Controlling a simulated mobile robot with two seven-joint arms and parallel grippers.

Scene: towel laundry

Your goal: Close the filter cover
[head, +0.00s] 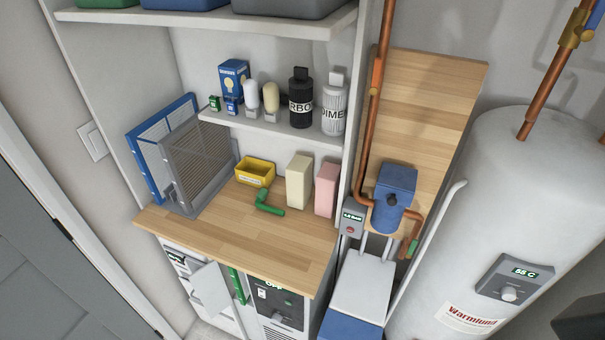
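Neither of my grippers is in view. A light grey flap (210,286) stands out at an angle from the front of a white unit (180,262) under the wooden counter; it may be the filter cover, but I cannot be sure. A green strip (237,286) runs upright just right of the flap. Next to it is a dark-panelled machine (278,298) with a lit green display and a vented lower front. Two framed mesh panels, one blue (135,146) and one grey (196,165), lean upright at the counter's left end.
The wooden counter (240,232) holds a yellow bin (255,171), a green elbow piece (268,205), and cream (299,180) and pink (327,189) boxes. Bottles stand on the shelf (240,120) above. A blue pipe-mounted housing (394,190) and a white tank (510,190) are right. The counter's front is clear.

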